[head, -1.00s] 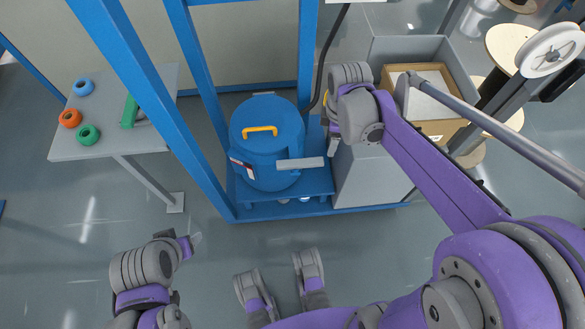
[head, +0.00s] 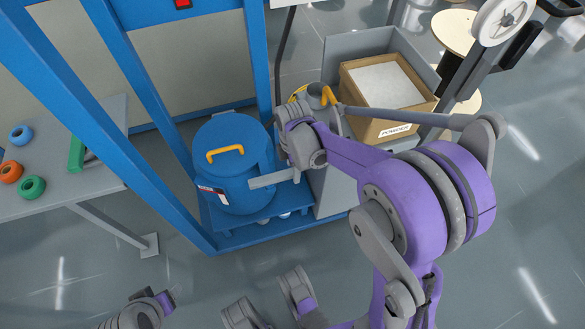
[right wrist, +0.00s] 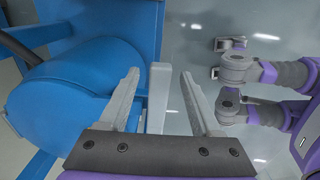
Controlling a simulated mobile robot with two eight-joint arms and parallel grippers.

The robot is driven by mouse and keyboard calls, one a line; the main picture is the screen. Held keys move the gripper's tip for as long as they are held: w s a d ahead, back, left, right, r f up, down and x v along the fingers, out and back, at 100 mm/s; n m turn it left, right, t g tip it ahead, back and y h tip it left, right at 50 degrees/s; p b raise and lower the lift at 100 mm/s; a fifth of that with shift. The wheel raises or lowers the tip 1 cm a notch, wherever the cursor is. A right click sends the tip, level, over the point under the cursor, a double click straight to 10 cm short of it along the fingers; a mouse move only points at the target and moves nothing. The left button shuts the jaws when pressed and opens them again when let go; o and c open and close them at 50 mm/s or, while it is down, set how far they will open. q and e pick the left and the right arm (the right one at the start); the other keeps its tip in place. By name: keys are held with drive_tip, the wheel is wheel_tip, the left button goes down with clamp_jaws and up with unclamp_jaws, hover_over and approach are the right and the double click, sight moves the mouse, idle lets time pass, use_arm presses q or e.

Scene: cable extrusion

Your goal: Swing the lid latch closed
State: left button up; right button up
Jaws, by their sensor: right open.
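The blue drum (head: 228,180) has a round lid with a yellow handle (head: 225,153) and stands on a blue platform inside a blue frame. The grey bar-shaped lid latch (head: 274,179) sticks out from the drum's front right side. My right gripper (right wrist: 160,76) is open at the latch's outer end. In the right wrist view the pale latch (right wrist: 159,98) lies between its spread fingers, with gaps on both sides. In the head view its fingers are mostly hidden by my wrist. My left gripper (head: 162,302) is low at the left, far from the drum, its fingers unclear.
A grey bin holding a cardboard box (head: 385,95) labelled powder stands right of the drum. A grey table (head: 90,185) with coloured rings is at the left. Blue frame posts (head: 155,95) stand close to the drum. The floor in front is open.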

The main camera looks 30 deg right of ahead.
drive_tip(key=shift+f, duration=0.1)
clamp_jaws()
idle(0.3)
idle(1.1)
